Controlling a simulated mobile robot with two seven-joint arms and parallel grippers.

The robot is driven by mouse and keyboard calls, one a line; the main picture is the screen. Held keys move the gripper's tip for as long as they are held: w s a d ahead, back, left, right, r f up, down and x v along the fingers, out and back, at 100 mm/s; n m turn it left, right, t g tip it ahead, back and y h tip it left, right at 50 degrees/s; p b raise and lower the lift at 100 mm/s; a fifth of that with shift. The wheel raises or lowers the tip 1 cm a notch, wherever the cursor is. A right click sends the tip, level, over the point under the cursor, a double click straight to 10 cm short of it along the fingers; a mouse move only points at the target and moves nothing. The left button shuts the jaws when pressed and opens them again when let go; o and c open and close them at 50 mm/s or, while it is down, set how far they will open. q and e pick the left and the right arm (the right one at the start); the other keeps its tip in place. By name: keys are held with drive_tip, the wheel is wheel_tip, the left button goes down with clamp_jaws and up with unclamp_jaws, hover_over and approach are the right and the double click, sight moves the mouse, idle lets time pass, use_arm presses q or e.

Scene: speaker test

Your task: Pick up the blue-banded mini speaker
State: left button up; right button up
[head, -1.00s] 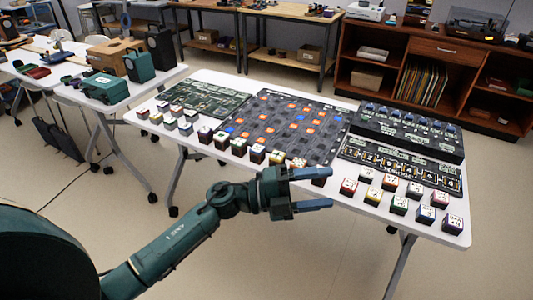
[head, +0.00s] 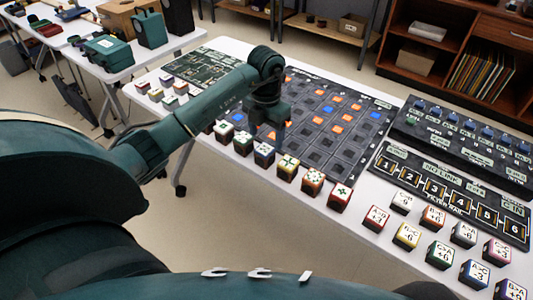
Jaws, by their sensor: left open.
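A row of small white-topped cubes with coloured bands runs along the front of the white table. One cube with a dark blue band (head: 264,154) stands between a green-banded cube (head: 243,144) and a yellow-banded cube (head: 288,167). Another blue-banded cube (head: 474,273) with a printed label stands at the front right. My left gripper (head: 267,136) is open and points down just behind and above the first blue-banded cube, with nothing seen between its fingers. I cannot tell whether it touches the cube. My right gripper is not in view.
A dark grid board (head: 340,130) lies behind the cubes, partly hidden by my left arm. A labelled black rail (head: 450,192) and a panel with knobs (head: 465,135) lie to the right. A green circuit-like board (head: 195,72) lies at the left. Neighbouring cubes stand close together.

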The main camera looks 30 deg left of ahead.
sight(265, 149)
use_arm(q)
wheel_tip(265, 149, down, 8)
drive_tip(key=shift+a+f, duration=0.1)
drive_tip(key=shift+a, duration=0.05)
drive_tip(key=c, duration=1.1)
